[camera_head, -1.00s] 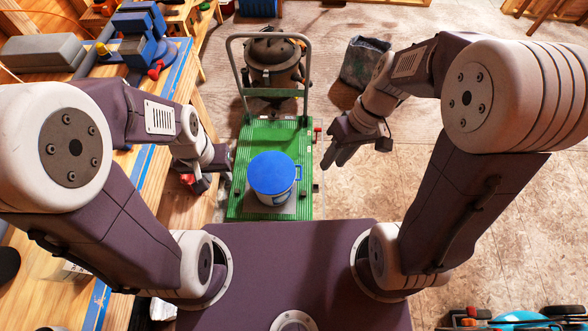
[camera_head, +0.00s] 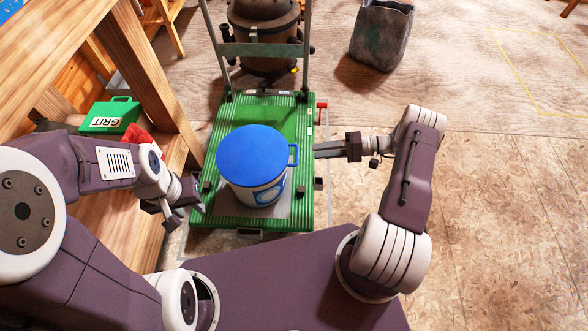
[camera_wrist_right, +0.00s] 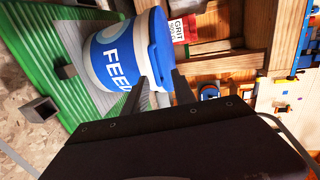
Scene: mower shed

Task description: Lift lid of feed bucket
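The feed bucket (camera_head: 262,190) stands upright on a green cart, with its round blue lid (camera_head: 252,154) on top. A blue loop handle (camera_head: 294,155) sticks out from the lid's right side. The bucket's white body and FEED label show in the right wrist view (camera_wrist_right: 120,55). My right gripper (camera_head: 317,150) points left at the handle from close by, apart from it. Its two fingers are spread with a gap in the right wrist view (camera_wrist_right: 160,92). My left gripper (camera_head: 187,206) is empty, its fingers apart, low at the left of the bucket.
The green ribbed cart (camera_head: 225,214) has an upright metal frame (camera_head: 262,50) at its far end, before a dark canister (camera_head: 262,22). Floor at right is clear, with a grey bin (camera_head: 381,35) farther back.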

